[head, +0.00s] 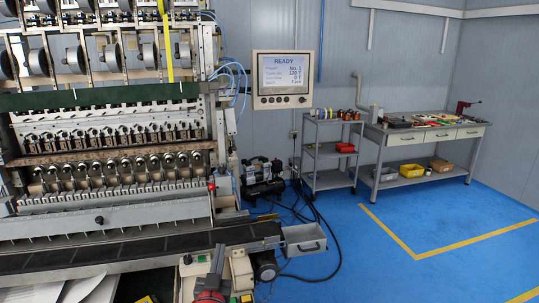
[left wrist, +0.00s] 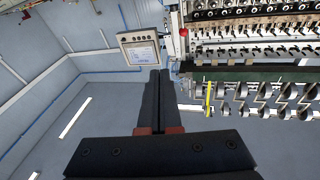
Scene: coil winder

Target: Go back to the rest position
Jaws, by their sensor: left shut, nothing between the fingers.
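My left gripper (head: 217,254) shows at the bottom of the head view, in front of the coil winder (head: 110,150) and near the right end of its dark conveyor belt (head: 120,247). In the left wrist view its two black fingers (left wrist: 159,74) lie together, shut, with nothing between them. Small red parts show at the base of the fingers. The fingers appear clear of the machine and touch nothing that I can see. My right gripper is in neither view.
A screen reading READY (head: 283,79) hangs beside the winder. A metal bin (head: 304,239) sits at the belt's end. Cables (head: 320,235) lie on the floor. A grey cart (head: 329,152) and a workbench (head: 425,135) stand along the back wall. The blue floor (head: 450,215) at right is clear.

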